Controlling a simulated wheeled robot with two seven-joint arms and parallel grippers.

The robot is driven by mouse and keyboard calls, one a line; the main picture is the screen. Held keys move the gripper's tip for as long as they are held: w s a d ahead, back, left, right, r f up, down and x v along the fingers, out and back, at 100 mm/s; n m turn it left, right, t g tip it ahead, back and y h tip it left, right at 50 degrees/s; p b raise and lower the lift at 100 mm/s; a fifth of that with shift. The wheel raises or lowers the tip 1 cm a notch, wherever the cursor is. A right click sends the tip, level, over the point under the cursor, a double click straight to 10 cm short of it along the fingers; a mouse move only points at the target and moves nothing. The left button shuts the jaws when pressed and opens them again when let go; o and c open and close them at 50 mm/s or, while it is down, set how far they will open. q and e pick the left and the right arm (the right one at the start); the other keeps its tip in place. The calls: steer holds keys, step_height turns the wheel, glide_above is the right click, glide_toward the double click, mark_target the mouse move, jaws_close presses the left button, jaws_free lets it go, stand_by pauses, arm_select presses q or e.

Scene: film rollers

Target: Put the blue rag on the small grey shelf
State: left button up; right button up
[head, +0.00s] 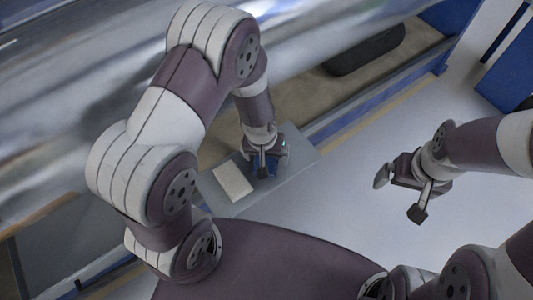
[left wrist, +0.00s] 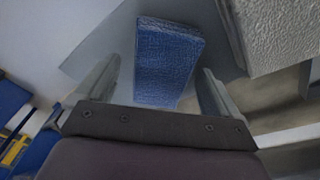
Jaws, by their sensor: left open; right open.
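The blue rag (left wrist: 166,58) is a folded, textured block shape. In the head view the blue rag (head: 264,170) shows only in part beneath my left gripper (head: 264,160), over the small grey shelf (head: 296,158). In the left wrist view the rag is between the two spread fingers of my left gripper (left wrist: 160,88), with a gap on each side. The rag appears to lie on the grey surface; its underside is hidden. My right gripper (head: 400,194) is open and empty, well to the right, over the pale floor.
A pale block-shaped thing (head: 232,182) lies on the shelf left of the rag; the left wrist view shows it close by at upper right (left wrist: 272,32). A large shiny roller (head: 90,80) spans the back. Blue frame parts (head: 508,75) stand at upper right. The floor (head: 350,225) is clear.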

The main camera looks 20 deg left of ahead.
arm_select(q)
steer(key=s+a+r+p, duration=0.2)
steer(key=s+r+p, duration=0.1)
steer(key=r, duration=0.7)
steer(key=s+a+r+m+p, duration=0.1)
steer(key=s+a+r+p, duration=0.2)
steer(key=r, duration=0.8)
steer(key=shift+s+a+r+m+y, duration=0.2)
steer(key=shift+m+y, duration=0.1)
stand_by(0.8)
